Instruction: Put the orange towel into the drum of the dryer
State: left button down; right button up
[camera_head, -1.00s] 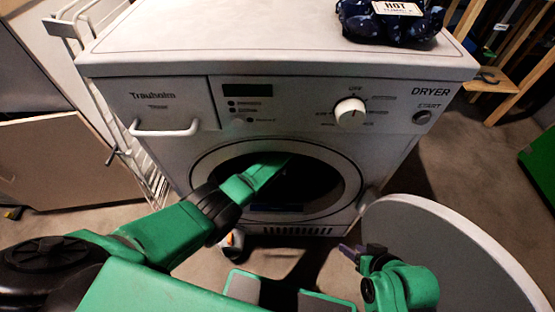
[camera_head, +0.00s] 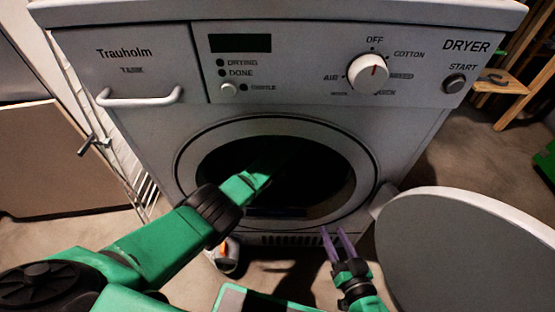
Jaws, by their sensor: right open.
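The white dryer (camera_head: 425,130) stands in front of me. Its round door (camera_head: 470,255) is swung open to the right, and the drum opening (camera_head: 320,175) is dark inside. My left arm reaches into the opening, and its gripper is hidden in the dark. I cannot see whether it holds anything. My right gripper (camera_head: 338,240) has thin purple fingers, spread apart and empty. It is below the opening's lower right rim, left of the door. No orange towel shows in this view; the inside of the drum is too dark to tell.
A small grey and orange object (camera_head: 228,257) is on the floor below the dryer, partly behind my left arm. A white wire rack (camera_head: 95,130) stands left of the dryer. A wooden shelf frame (camera_head: 510,85) is at the right. Some floor is bare between door and shelf.

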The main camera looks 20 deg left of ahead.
pick_arm(q)
jog(key=shift+f+b, duration=0.5)
jog(key=shift+f, duration=0.2)
jog(key=shift+r, duration=0.1)
pick_arm(e)
jog(key=w+r+t, duration=0.2)
jog(key=w+r, duration=0.2)
jog(key=r, duration=0.1)
jog(key=shift+w+d+r+t, duration=0.15)
jog(key=shift+d+r+t, duration=0.05)
jog(key=shift+r+t, duration=0.15)
pick_arm(q)
grip_release()
pick_arm(e)
jog(key=shift+w+r, duration=0.1)
jog(key=shift+r, duration=0.05)
